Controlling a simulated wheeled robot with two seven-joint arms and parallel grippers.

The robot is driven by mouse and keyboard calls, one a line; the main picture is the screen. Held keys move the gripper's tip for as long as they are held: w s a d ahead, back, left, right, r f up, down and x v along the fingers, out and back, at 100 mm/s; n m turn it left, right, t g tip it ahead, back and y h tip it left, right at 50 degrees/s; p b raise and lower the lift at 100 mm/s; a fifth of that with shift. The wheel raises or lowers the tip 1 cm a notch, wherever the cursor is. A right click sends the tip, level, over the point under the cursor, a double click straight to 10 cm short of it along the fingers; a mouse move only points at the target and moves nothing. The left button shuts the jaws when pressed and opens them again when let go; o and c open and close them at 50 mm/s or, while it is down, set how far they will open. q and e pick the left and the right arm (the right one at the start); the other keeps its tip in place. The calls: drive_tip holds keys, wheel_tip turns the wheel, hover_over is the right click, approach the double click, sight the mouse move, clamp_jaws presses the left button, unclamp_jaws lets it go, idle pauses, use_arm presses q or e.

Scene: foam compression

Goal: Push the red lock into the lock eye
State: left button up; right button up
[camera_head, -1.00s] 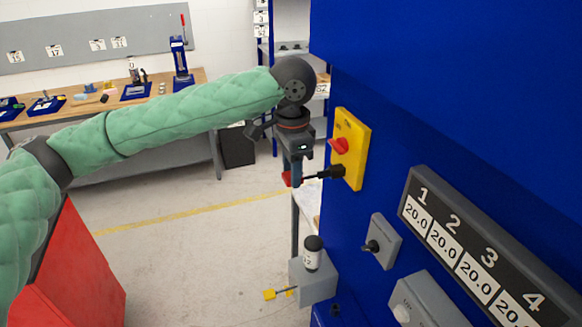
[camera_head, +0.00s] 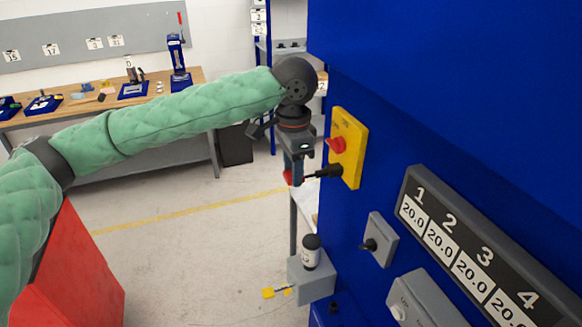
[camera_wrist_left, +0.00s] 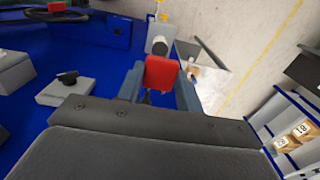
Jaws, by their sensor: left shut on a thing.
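The red lock (camera_wrist_left: 161,75) is held between the two fingers of my left gripper (camera_wrist_left: 160,88) in the left wrist view. In the head view only a small red part of the lock (camera_head: 287,178) shows at the fingertips of the left gripper (camera_head: 293,176). The gripper points down, left of a yellow panel (camera_head: 350,130) with a red rotary switch (camera_head: 336,145). A black part with a thin rod (camera_head: 331,171) reaches from the panel's lower edge toward the fingers. I cannot tell whether it is the lock eye or whether it touches the lock. My right gripper is not in view.
The tall blue machine wall (camera_head: 440,90) stands close on the right, with a grey switch box (camera_head: 380,238) and a numbered display (camera_head: 455,245). A grey block with a dark-capped bottle (camera_head: 311,280) is below the gripper. Open floor lies to the left, before a workbench (camera_head: 100,112).

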use_arm(q)
drive_tip(key=shift+w+d+p, duration=0.25)
drive_tip(key=shift+d+p, duration=0.3)
drive_tip(key=shift+d, duration=0.3)
drive_tip(key=o, duration=1.1)
drive_tip(key=shift+a, duration=0.1)
drive_tip(key=shift+s+a, duration=0.25)
drive_tip(key=shift+a, duration=0.55)
drive_tip(key=a+p, duration=0.1)
drive_tip(key=a, duration=0.1)
drive_tip(key=s+a, duration=0.1)
drive_tip(key=a, duration=0.1)
drive_tip(key=shift+s+r+p, duration=0.2)
drive_tip(key=shift+p, duration=0.2)
drive_tip(key=shift+a, duration=0.1)
